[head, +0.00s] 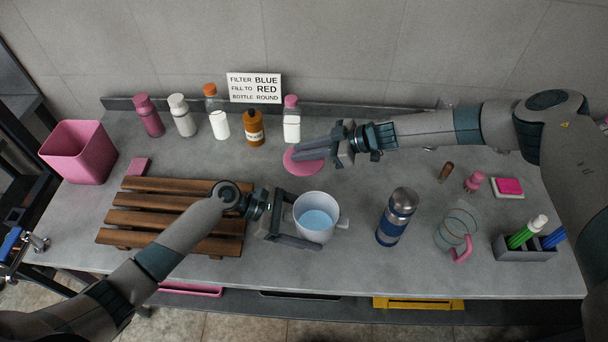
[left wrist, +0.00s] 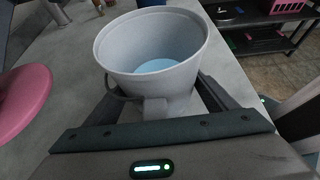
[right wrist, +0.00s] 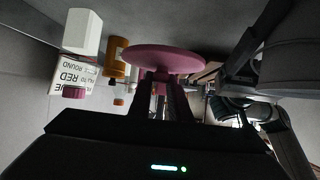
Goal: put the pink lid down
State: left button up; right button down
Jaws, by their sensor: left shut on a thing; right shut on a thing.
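The pink lid (head: 303,161) is a round disc below my right gripper (head: 318,153) in the head view. My right gripper is shut on it, and in the right wrist view the lid (right wrist: 163,58) sits at the fingertips. I cannot tell whether it touches the counter. My left gripper (head: 298,229) is shut on a white bucket-like cup (head: 314,205) with light blue liquid inside. In the left wrist view the cup (left wrist: 150,50) stands between the fingers, and the pink lid (left wrist: 22,100) is at the left edge.
Several bottles, including a pink-capped one (head: 292,120), line the back near a sign (head: 254,87). A slatted wooden rack (head: 150,212) and pink bin (head: 78,151) are left. A blue-banded flask (head: 396,217), glass jug (head: 455,230) and marker holder (head: 525,250) are right.

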send_over(304, 180)
jog(key=shift+w+f, duration=0.1)
jog(key=shift+f, duration=2.3)
jog(key=shift+f, duration=2.05)
jog(key=shift+f, duration=0.2)
jog(key=c, duration=1.6)
grip_release()
jog(key=shift+c, duration=0.2)
jog(key=shift+r, duration=0.15)
jog(key=shift+d+r, duration=0.15)
jog(key=v, duration=1.1)
jog(key=shift+d+r, duration=0.15)
jog(key=shift+d, duration=0.1)
